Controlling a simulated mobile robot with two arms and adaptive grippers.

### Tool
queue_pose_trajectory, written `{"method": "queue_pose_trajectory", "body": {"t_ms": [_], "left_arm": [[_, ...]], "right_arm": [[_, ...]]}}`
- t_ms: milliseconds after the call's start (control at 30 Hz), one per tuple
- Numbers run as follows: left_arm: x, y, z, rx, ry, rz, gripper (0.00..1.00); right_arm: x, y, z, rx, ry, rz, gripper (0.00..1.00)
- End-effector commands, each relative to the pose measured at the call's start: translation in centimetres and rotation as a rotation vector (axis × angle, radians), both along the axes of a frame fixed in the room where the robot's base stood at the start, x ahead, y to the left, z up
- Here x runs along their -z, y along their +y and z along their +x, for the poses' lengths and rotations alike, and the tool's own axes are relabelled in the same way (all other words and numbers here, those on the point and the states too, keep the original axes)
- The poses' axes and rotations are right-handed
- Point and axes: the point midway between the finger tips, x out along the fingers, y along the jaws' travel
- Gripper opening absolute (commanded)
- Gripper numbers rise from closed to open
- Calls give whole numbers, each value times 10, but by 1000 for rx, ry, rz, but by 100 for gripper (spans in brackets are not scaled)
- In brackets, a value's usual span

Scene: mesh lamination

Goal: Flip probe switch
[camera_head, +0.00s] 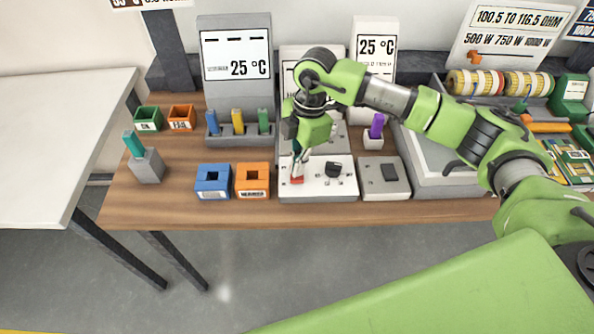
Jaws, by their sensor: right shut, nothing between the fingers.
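A light grey control panel (318,188) lies near the table's front edge, with a small red switch (297,180) on its left side and a black knob (333,169) to the right of it. My right gripper (298,172) points down over the left part of this panel, its fingers shut with nothing between them. The fingertips are at the red switch and hide part of it; I cannot tell whether they touch it. Which way the switch is tipped is too small to tell. My left gripper is not in view.
Left of the panel stand a blue block (212,194) and an orange block (252,193) with square openings. A grey box with a dark pad (390,172) is at the right. A purple-handled probe (377,126) stands behind. The wooden table (180,210) is bare at front left.

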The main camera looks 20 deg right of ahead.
Motion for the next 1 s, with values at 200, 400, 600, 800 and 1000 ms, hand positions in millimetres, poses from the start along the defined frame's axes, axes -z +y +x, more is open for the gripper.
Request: {"method": "queue_pose_trajectory", "body": {"t_ms": [200,400,600,800,1000], "left_arm": [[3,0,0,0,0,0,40],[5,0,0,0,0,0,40],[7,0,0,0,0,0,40],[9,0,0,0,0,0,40],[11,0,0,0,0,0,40]], "right_arm": [[4,0,0,0,0,0,0],[7,0,0,0,0,0,0],[10,0,0,0,0,0,0],[13,0,0,0,0,0,0],[16,0,0,0,0,0,0]]}}
